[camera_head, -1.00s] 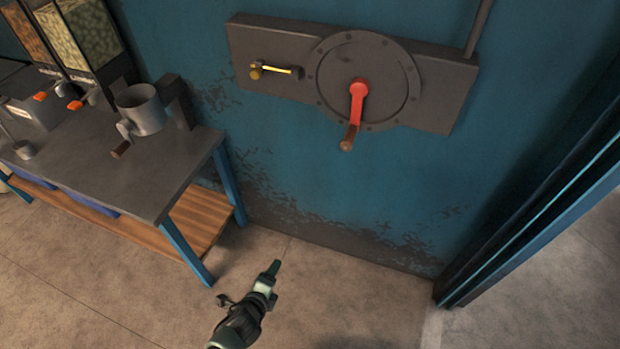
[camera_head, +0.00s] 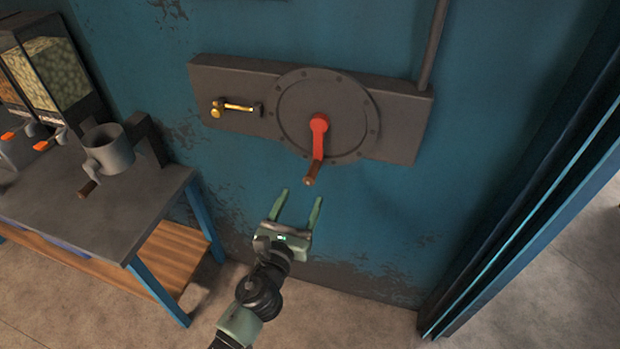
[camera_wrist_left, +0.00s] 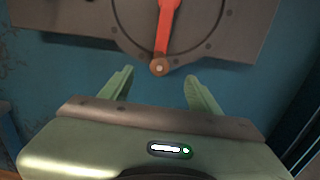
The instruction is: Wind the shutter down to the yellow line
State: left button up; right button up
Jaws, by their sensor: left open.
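A red crank (camera_head: 318,138) with a brown handle (camera_head: 312,175) hangs downward on a round grey plate (camera_head: 345,108) on the blue wall. The crank also shows in the left wrist view (camera_wrist_left: 168,22), with its handle end (camera_wrist_left: 160,67) ahead of and between the fingertips. My left gripper (camera_head: 301,194) is open and empty, below the handle and apart from it. A brass latch-like piece (camera_head: 238,107) sits left of the crank on the same grey panel (camera_head: 405,130). No shutter edge or yellow line can be made out. My right gripper is not in view.
A grey-topped table (camera_head: 75,210) with a wooden lower shelf (camera_head: 175,258) stands at the left. It holds a grey cranked grinder (camera_head: 108,150) and dispensers (camera_head: 50,75). A blue door frame (camera_head: 540,200) is at the right. Floor between is clear.

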aim_at(308, 183)
pick_arm(q)
jog(key=b+x, duration=0.1)
jog(key=x, duration=0.7)
jog(key=shift+f, duration=0.1)
jog(key=shift+b+x, duration=0.35)
jog(key=shift+x, duration=0.45)
jog(key=shift+w, duration=0.1)
grip_shut()
dwell(0.9)
